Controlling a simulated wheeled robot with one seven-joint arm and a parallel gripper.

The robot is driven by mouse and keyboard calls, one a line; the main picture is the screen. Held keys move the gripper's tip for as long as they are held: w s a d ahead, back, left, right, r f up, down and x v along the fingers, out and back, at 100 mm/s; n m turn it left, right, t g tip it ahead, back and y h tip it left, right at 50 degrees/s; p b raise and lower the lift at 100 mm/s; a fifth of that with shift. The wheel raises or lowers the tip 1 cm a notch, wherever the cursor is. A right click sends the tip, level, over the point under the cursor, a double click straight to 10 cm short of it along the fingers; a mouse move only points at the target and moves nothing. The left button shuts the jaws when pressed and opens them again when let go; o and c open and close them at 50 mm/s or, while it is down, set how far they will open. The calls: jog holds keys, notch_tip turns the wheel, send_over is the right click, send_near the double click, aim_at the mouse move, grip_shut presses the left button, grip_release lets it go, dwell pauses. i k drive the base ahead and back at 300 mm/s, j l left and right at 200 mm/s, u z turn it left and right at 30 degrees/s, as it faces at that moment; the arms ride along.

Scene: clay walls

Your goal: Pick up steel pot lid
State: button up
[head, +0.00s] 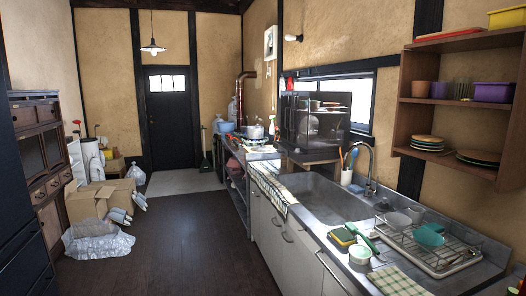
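I cannot make out a steel pot lid for certain. A small silvery pot-like thing (256,131) stands on the far counter, past the sink; it is too small to tell whether a lid is on it. My gripper is not in view.
A counter with a steel sink (316,198) runs along the right, with a dish rack (440,250) at the near end. Wall shelves (462,112) hang above. A cardboard box (101,200) and a crumpled bag (97,240) lie at left. The dark floor (180,240) between is clear to the door (168,120).

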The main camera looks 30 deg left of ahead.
aim_at(261, 148)
jog(key=i+j+u, duration=1.15)
jog(key=i+u, duration=0.35)
jog(key=i, duration=0.25)
jog(key=i+u, duration=0.1)
jog(key=i, duration=3.65)
jog(key=i+j+z, duration=0.15)
jog(key=i+z, duration=0.3)
jog(key=i, duration=0.2)
jog(key=i+j+z, duration=0.45)
jog(key=i, duration=0.2)
jog(key=i+j+z, duration=0.9)
jog(key=j, duration=0.35)
jog(key=i, duration=0.1)
